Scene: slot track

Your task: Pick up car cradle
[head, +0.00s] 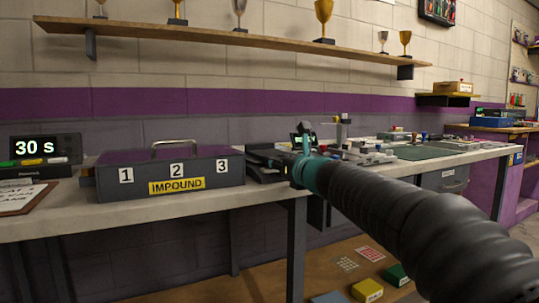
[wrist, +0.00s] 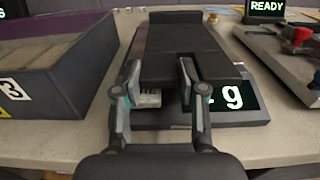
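The car cradle, which looks to be the long dark slab (wrist: 178,45) in the wrist view, lies over a dark scale (wrist: 232,118) whose lit display shows "g", the rest of it hidden. My gripper (wrist: 160,66) is at the slab's near end. Its two fingers stand apart, one at the slab's left edge and one at a slot in it. I cannot tell whether they press on it. In the head view my gripper (head: 303,150) is over the bench beside the impound box, and the cradle cannot be made out clearly.
The grey impound box (head: 168,178) stands close on the left and also shows in the wrist view (wrist: 62,68). A track unit with a red part (wrist: 297,45) is close on the right. A READY display (wrist: 265,8) stands behind. A trophy shelf (head: 230,39) hangs above.

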